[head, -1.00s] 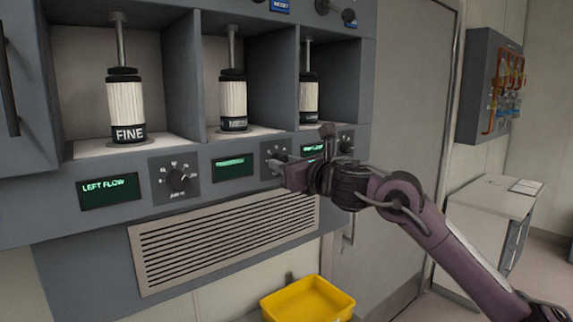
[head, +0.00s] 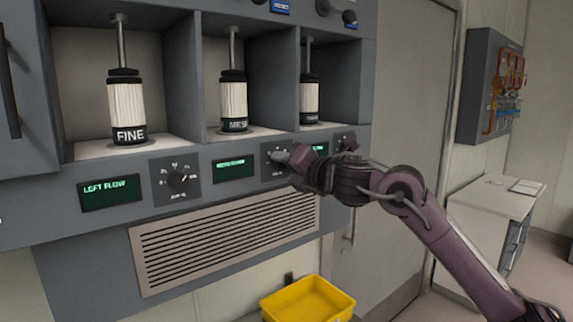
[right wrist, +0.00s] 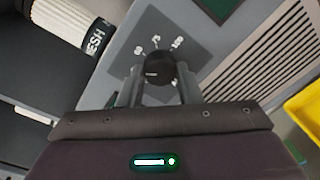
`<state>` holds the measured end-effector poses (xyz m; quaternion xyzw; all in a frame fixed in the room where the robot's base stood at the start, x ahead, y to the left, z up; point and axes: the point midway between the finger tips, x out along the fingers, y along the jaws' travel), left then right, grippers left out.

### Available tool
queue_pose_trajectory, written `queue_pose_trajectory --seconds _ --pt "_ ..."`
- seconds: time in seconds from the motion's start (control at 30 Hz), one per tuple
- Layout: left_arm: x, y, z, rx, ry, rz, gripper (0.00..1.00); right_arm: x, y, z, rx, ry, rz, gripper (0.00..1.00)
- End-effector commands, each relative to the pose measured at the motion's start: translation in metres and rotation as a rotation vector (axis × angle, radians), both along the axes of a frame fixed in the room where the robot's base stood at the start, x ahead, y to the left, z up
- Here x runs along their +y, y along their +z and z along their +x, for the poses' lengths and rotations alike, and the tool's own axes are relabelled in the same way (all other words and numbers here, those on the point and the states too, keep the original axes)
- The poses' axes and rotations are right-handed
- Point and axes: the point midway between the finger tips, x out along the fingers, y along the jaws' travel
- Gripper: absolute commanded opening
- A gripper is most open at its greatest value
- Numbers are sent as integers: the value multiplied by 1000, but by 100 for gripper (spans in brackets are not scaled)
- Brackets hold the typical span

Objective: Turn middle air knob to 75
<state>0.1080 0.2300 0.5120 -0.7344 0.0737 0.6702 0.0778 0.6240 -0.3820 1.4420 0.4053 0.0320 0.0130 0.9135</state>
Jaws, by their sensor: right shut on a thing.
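The middle air knob (right wrist: 157,70) is a round black knob on a dark dial plate with pale marks, seen in the right wrist view. My right gripper (right wrist: 158,88) is shut on it, one finger on each side. In the head view my right gripper (head: 289,159) covers most of this knob, on the middle dial plate (head: 268,148). The knob's exact setting is too small to read. The middle green display (head: 233,168) is left of the knob. My left gripper is not in view.
The left knob (head: 177,181) and LEFT FLOW display (head: 110,192) are on the same panel. Cylinders marked FINE (head: 127,108) and MESH (head: 234,100) stand above. A vent grille (head: 225,240) and yellow bin (head: 308,300) are below.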

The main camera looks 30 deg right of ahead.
Motion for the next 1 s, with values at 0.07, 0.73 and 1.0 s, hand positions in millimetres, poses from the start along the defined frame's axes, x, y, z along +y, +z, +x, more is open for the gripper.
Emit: queue_pose_trajectory --seconds 0.07,0.73,1.0 --pt "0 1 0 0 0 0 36 0 0 0 5 -1 75 9" --pt "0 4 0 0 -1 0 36 -1 1 0 56 -1 710 9" --pt "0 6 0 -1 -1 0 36 -2 1 0 76 -1 959 9"
